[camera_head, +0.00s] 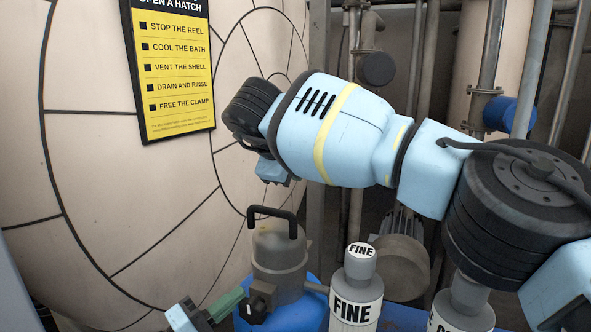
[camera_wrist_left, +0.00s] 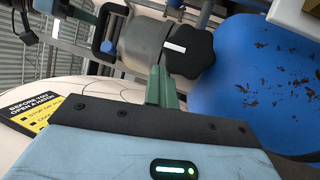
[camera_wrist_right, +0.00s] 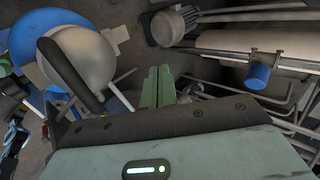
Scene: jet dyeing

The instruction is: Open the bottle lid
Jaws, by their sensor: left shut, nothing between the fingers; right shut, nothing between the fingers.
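A grey bottle (camera_head: 357,285) labelled FINE stands upright at the lower middle of the head view, with a grey lid (camera_head: 361,252) on it. A second labelled bottle (camera_head: 463,305) stands to its right, its top partly behind my right arm. My left gripper (camera_head: 232,300) is shut and empty at the lower left. Its green fingers (camera_wrist_left: 162,85) are close beside a black lobed knob (camera_wrist_left: 190,52); I cannot tell if they touch. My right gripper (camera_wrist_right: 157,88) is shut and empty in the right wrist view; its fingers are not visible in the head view.
A metal vessel (camera_head: 278,262) with a black handle stands on a blue base (camera_head: 300,318), left of the FINE bottle. A large pale shell (camera_head: 90,190) with a yellow sign (camera_head: 177,80) fills the left. Pipes (camera_head: 415,60) stand behind. My right arm spans the upper right.

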